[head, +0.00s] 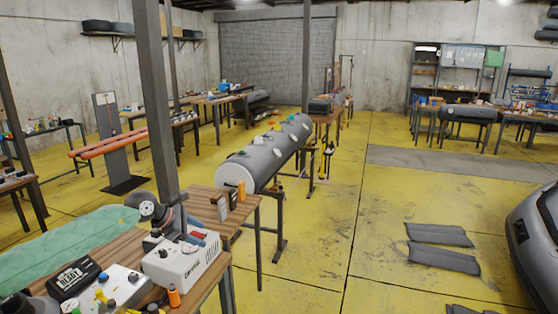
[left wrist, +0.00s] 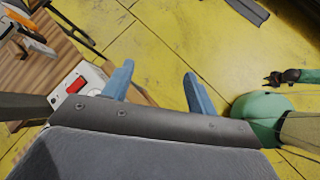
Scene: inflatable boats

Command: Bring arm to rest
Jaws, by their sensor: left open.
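My left gripper (left wrist: 158,72) shows in the left wrist view with its two blue fingers spread apart and nothing between them. In the head view the left gripper (head: 193,238) is small, with blue fingers close to the white box on the near workbench. I cannot tell whether it touches the box.
A grey inflatable tube (head: 262,158) lies behind on a stand. Yellow floor (head: 330,225) is open to the right.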

